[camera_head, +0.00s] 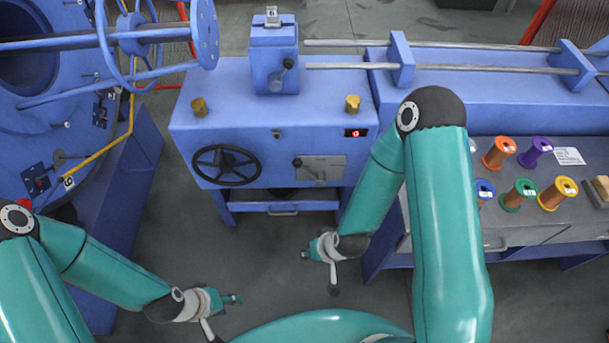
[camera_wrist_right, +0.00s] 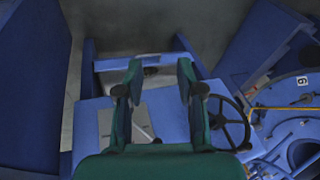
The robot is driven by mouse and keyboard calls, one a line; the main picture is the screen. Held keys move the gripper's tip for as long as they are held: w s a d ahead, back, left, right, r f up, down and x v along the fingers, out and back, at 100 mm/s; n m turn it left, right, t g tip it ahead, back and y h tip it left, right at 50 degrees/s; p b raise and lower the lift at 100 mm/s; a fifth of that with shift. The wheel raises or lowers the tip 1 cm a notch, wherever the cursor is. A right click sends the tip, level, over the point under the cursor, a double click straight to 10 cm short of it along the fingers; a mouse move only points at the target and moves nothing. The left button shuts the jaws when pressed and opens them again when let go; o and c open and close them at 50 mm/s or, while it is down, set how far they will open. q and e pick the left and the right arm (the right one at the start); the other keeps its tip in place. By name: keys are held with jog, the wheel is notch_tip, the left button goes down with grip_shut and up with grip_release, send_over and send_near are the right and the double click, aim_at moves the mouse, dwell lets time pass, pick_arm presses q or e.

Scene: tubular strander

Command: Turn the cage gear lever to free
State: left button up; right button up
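A lever with a dark knob (camera_head: 298,162) sits on a grey plate (camera_head: 330,165) on the front of the blue cabinet. A second lever with a dark ball knob (camera_head: 288,63) is on the box on top of the cabinet. No readable label shows which is the cage gear lever. My right gripper shows best in the right wrist view (camera_wrist_right: 158,82), with its two fingers apart and nothing between them. The grey plate (camera_wrist_right: 150,112) is partly hidden behind it there. My left gripper (camera_head: 234,299) is low in the head view, apart from the cabinet; its fingers are too unclear to judge.
A black handwheel (camera_head: 226,165) is left of the grey plate. A small red display (camera_head: 355,133) and two brass knobs (camera_head: 199,107) are on the cabinet. Coloured spools (camera_head: 498,153) stand on a bench at right. The floor before the cabinet is clear.

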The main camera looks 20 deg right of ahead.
jog(key=w+f+n+t+h+b, duration=0.1)
jog(key=w+f+t+h+b, duration=0.15)
jog(key=w+f+b, duration=0.4)
jog(key=n+t+h+b, duration=0.1)
jog(key=t+h+b, duration=0.85)
jog(key=b, duration=1.45)
send_near(304, 169)
pick_arm(q)
notch_tip(304, 169, down, 35)
jog(key=b, duration=0.2)
pick_arm(e)
jog(key=shift+n, duration=0.3)
jog(key=x, duration=1)
jog(key=shift+w+d+f, duration=0.15)
jog(key=shift+w+f, duration=0.1)
jog(key=shift+f, duration=0.1)
grip_shut()
